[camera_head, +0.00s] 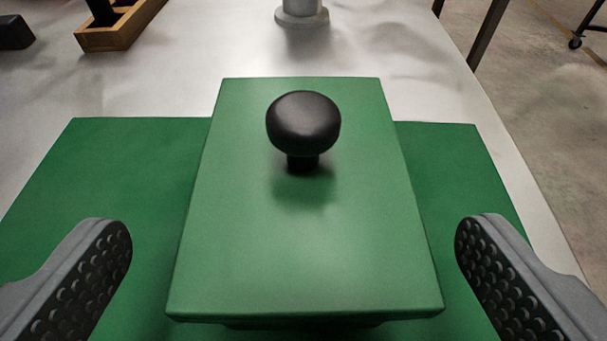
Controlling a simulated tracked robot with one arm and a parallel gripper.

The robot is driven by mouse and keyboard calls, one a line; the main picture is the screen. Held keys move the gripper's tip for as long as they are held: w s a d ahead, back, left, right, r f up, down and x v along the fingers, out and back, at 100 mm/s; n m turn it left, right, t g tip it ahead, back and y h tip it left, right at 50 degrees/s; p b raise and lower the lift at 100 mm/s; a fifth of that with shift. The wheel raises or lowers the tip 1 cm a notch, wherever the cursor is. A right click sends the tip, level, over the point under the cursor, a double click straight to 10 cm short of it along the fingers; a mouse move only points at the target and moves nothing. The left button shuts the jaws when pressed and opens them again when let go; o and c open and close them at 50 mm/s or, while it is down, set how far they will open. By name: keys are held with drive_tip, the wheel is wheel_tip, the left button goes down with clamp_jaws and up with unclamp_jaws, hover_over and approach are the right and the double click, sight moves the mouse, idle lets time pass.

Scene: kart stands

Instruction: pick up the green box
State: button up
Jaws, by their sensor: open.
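The green box (300,245) is in the middle of the head camera view. Its flat top carries a black round knob (303,122) on a short stem. It stands on a darker green mat (120,185). My gripper (293,250) is open, with one studded grey finger on each side of the box's near part. There is a gap between each finger and the box, and nothing is held. The box's side walls are mostly hidden below its top.
The mat lies on a grey table (180,85) whose right edge drops to a concrete floor (540,130). A grey cylindrical base (302,14) stands behind the box. A wooden tray (118,36) and a black block (14,32) are at the back left.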

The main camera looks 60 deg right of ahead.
sight(300, 255)
drive_tip(key=shift+b+x, duration=0.4)
drive_tip(key=shift+x, duration=1.25)
drive_tip(key=shift+s, duration=0.1)
drive_tip(key=shift+c, duration=0.3)
drive_tip(key=c, duration=1)
